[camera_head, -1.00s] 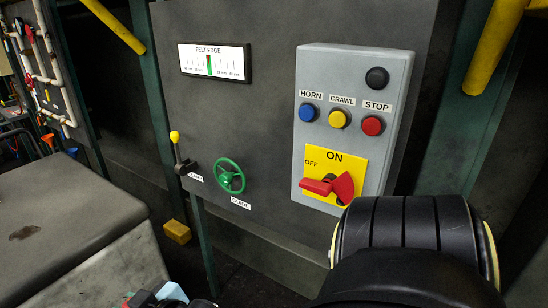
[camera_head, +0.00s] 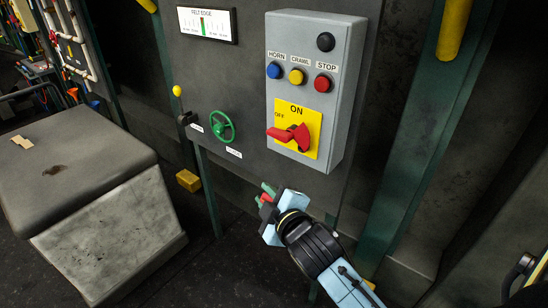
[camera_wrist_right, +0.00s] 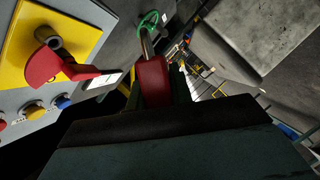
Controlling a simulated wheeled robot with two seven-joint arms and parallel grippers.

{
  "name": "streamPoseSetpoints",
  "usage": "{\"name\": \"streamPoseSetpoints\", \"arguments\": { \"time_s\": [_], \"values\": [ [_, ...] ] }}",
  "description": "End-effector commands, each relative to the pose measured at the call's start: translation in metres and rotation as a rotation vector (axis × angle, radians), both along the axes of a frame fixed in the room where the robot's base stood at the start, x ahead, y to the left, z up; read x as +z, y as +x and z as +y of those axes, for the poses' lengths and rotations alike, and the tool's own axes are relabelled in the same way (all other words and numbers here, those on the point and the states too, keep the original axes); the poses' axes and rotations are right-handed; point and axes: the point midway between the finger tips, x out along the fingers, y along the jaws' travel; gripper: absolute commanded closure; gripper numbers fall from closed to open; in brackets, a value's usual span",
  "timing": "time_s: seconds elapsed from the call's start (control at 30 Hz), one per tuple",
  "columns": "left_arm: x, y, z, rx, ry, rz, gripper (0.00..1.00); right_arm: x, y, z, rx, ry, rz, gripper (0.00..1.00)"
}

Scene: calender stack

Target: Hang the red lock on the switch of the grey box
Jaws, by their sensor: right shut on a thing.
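The grey box (camera_head: 340,75) is mounted on the dark panel in the head view. Its red switch (camera_head: 292,135) sits on a yellow plate (camera_head: 312,115), with the handle pointing left towards OFF. My right gripper (camera_head: 268,196) is below and left of the switch, clear of the box. It is shut on the red lock (camera_head: 266,198), which is mostly hidden by the fingers there. In the right wrist view the red lock (camera_wrist_right: 153,82) stands between the fingers with its metal shackle (camera_wrist_right: 146,42) outward. The red switch (camera_wrist_right: 62,68) shows to its left, apart from it. My left gripper is not in view.
A green handwheel (camera_head: 222,126) and a yellow-knobbed lever (camera_head: 178,95) are on the panel left of the box. A grey block (camera_head: 75,165) stands at the left. A green post (camera_head: 415,130) rises right of the box. Open floor lies below the panel.

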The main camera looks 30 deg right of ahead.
Motion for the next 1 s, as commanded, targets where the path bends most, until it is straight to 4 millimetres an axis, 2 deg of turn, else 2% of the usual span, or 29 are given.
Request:
{"name": "streamPoseSetpoints", "arguments": {
  "time_s": [0.03,0.1,0.2,0.3,0.87,1.0],
  "values": [
    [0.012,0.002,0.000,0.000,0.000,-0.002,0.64,0.015,0.005,-0.004,0.032,-0.141,-0.039,1.00],
    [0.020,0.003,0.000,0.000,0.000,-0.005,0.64,0.028,0.012,-0.009,0.069,-0.320,-0.098,1.00],
    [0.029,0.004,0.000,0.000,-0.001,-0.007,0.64,0.045,0.019,-0.013,0.103,-0.492,-0.162,1.00],
    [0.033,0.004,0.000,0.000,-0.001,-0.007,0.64,0.053,0.024,-0.015,0.120,-0.581,-0.198,1.00],
    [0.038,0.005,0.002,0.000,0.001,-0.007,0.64,0.055,0.024,-0.015,0.125,-0.607,-0.208,1.00],
    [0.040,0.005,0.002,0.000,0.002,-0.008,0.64,0.054,0.027,-0.023,0.124,-0.608,-0.207,1.00]
  ]
}}
